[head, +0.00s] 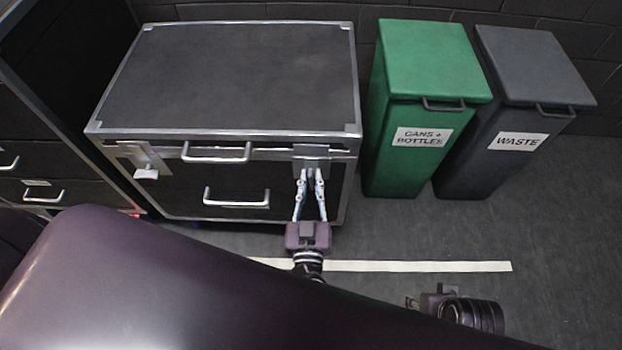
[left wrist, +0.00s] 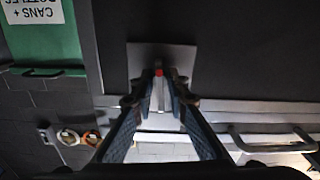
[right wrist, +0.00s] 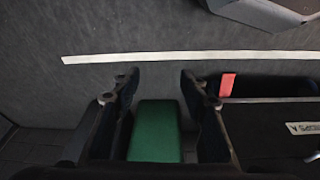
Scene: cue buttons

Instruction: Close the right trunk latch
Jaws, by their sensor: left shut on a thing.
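The black trunk (head: 230,75) with silver edges stands at the back left, its lid down. Its right latch (head: 311,153) is a grey plate at the front right, below the lid edge. My left gripper (head: 311,178) is shut on this latch. In the left wrist view, the latch plate (left wrist: 150,57) shows just beyond the fingertips (left wrist: 159,84), with a small red spot between them; the fingers hide part of the latch. My right gripper (head: 428,299) is low over the floor, away from the trunk. In the right wrist view its fingers (right wrist: 156,80) are apart and empty.
The trunk's left latch (head: 146,167) sticks out at the front left. Two handles (head: 217,154) are on the trunk front. A green bin (head: 420,120) and a grey waste bin (head: 515,110) stand right of it. A dark drawer unit (head: 55,165) is at the left. Floor at the right is clear.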

